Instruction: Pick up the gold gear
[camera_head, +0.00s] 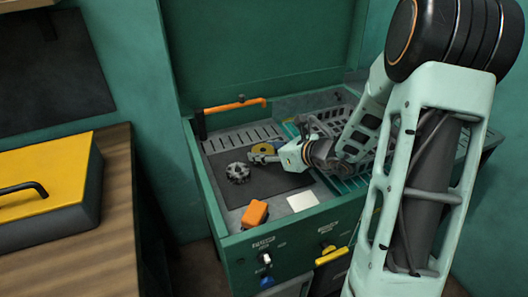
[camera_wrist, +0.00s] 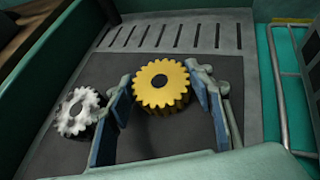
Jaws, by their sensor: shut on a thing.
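The gold gear (camera_wrist: 161,86) is a toothed yellow disc with a dark centre. It sits between the two fingers of my gripper (camera_wrist: 163,100), which are shut on its sides. In the head view the gold gear (camera_head: 262,149) shows partly behind my gripper (camera_head: 270,156), over the dark mat. I cannot tell whether it touches the mat. A silver-grey gear (camera_wrist: 80,112) lies on the mat just left of my left finger; it also shows in the head view (camera_head: 238,172).
The green machine tray (camera_head: 222,212) has raised walls, a slotted plate and an open lid behind. An orange block (camera_head: 255,213) and a white card (camera_head: 303,201) lie near its front. A wire rack stands right. A yellow toolbox (camera_head: 45,180) sits on the wooden bench left.

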